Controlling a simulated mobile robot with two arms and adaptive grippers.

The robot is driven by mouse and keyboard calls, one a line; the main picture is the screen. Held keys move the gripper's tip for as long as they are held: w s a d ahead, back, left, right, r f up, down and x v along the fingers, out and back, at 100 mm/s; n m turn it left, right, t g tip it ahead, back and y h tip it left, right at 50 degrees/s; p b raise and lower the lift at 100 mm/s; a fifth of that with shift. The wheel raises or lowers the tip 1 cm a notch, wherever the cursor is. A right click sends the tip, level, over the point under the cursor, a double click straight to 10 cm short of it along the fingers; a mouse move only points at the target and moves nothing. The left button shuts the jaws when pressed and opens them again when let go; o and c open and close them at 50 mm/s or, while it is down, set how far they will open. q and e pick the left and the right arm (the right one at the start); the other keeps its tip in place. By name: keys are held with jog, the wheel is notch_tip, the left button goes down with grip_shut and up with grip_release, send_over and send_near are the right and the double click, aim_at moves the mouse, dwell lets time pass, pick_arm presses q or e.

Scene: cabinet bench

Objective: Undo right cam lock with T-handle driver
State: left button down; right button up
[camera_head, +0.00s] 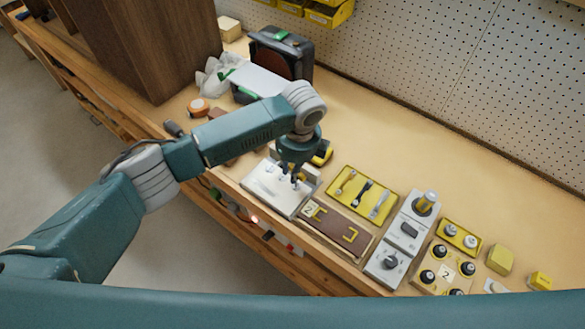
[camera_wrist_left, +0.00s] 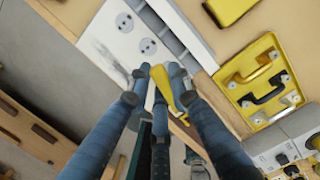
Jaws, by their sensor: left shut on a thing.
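My left gripper (camera_head: 295,180) is over the right side of a white panel (camera_head: 263,190) on the bench. In the left wrist view its fingers (camera_wrist_left: 160,84) are shut on a yellow-handled tool, which looks like the T-handle driver (camera_wrist_left: 163,82). The tool's far end is hidden. The white panel (camera_wrist_left: 104,42) there bears two round slotted cam locks. The right cam lock (camera_wrist_left: 148,46) is closer to my fingers than the left one (camera_wrist_left: 125,22). Both are uncovered and apart from the gripper. My right gripper is not in view.
A yellow tray of handles (camera_head: 362,195) and a brown board (camera_head: 335,230) with yellow brackets lie to the right. Beyond are a grey block with knobs (camera_head: 400,235) and a numbered knob board (camera_head: 445,270). A dark cabinet (camera_head: 145,40) stands at the back left.

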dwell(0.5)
pick_arm(q)
jog(key=shift+s+n+p, duration=0.1)
jog(key=shift+n+p, duration=0.3)
jog(key=shift+p, duration=0.1)
jog(key=shift+s+n+p, duration=0.15)
jog(key=shift+n+p, duration=0.7)
jog(key=shift+n, duration=0.25)
jog(key=shift+s+n+p, duration=0.1)
jog(key=shift+n+p, duration=0.4)
jog(key=shift+n, duration=0.3)
jog(key=shift+f, duration=0.1)
jog(key=shift+p, duration=0.3)
